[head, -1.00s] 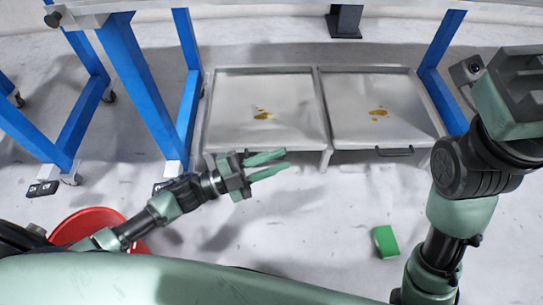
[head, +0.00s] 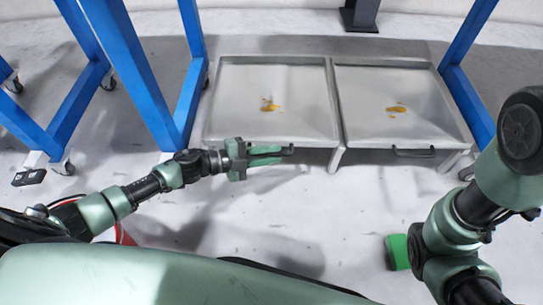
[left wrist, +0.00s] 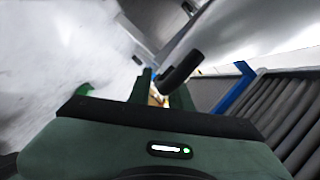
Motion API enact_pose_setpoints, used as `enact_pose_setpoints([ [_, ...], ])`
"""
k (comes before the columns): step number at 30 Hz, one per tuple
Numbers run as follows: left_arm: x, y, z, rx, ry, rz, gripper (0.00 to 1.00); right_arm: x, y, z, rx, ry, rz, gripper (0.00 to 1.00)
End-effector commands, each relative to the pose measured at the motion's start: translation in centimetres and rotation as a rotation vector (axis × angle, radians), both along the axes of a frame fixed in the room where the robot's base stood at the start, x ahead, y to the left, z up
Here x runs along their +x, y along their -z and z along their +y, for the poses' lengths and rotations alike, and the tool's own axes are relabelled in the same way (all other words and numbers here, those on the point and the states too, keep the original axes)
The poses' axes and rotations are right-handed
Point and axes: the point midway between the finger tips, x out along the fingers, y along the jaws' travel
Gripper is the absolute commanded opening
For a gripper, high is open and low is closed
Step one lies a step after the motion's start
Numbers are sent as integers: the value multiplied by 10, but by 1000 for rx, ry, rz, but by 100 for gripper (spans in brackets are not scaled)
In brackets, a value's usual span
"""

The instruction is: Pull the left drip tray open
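The left drip tray (head: 237,100) is a shallow grey metal tray with a brown-yellow stain, low down between blue posts. Its front edge is about level with that of the right drip tray (head: 365,100). My left gripper (head: 280,155) is at the front edge of the left tray, its fingers apart around or just beside the dark handle (head: 288,150). In the left wrist view the black curved handle (left wrist: 181,70) shows by the fingertips; I cannot tell whether they touch it. My right gripper is outside the head view; only its arm shows at the right.
A dark handle (head: 413,153) sits on the right tray's front. Blue posts (head: 185,80) stand at the left and right of the trays. A green block (head: 397,252) lies on the floor by my right arm. The floor in front of the trays is otherwise clear.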

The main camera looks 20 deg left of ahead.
Motion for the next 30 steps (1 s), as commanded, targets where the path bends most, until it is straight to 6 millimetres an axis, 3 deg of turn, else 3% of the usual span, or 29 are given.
enact_pose_setpoints([
  [8, 1, 0, -2, -1, 0, 1, 20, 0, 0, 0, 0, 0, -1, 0],
  [10, 1, 0, -2, -1, 1, 1, 3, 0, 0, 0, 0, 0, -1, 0],
  [11, 1, 0, -2, -1, 0, 1, 0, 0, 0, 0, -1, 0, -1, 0],
  [30, 1, 0, -2, -1, 1, 1, 0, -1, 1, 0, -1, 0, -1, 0],
])
